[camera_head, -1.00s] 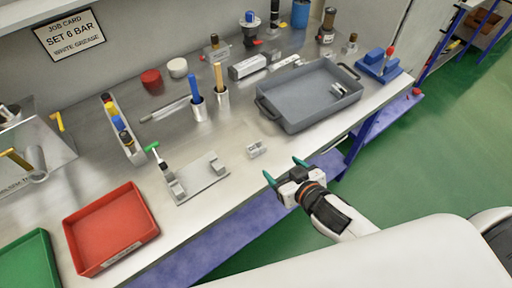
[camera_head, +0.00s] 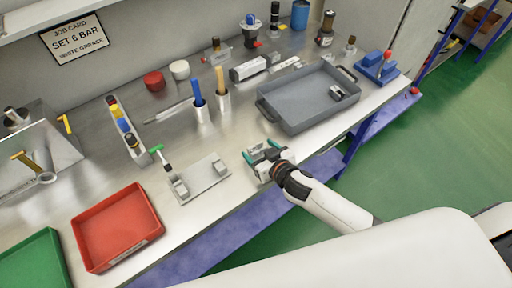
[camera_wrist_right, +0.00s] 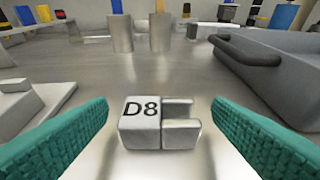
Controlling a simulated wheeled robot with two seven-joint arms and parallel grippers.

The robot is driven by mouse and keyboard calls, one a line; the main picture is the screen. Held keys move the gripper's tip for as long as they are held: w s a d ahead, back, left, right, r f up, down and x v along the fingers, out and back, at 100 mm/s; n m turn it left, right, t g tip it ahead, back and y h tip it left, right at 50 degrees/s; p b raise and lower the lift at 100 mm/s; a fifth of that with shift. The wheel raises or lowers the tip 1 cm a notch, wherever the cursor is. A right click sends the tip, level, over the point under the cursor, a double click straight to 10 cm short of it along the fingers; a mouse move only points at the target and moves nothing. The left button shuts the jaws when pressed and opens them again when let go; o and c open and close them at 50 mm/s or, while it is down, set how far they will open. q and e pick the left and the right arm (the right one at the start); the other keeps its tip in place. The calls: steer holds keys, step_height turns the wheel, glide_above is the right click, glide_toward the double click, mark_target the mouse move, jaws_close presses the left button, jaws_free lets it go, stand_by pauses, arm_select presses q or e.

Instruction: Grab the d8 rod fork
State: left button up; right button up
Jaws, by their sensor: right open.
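The d8 rod fork (camera_wrist_right: 140,124) is a small grey metal block with two prongs, marked D8 in black. It lies on the steel bench in the right wrist view, between the two green fingers and apart from both. My right gripper (camera_head: 261,153) is open around it, at the front edge of the bench; its fingertips point toward the bench's back. In the head view the gripper mostly hides the fork. My left gripper is not in either view.
A grey tray (camera_head: 270,112) stands right of the gripper, with a small metal part in it. A metal fixture plate (camera_head: 208,182) lies to the left. Two metal cups (camera_head: 203,113) stand behind. A red bin (camera_head: 152,233) is at the front left.

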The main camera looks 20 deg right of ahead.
steer(key=shift+x, duration=0.85)
steer(key=shift+s, duration=0.1)
steer(key=shift+c, duration=0.4)
steer(key=c, duration=1)
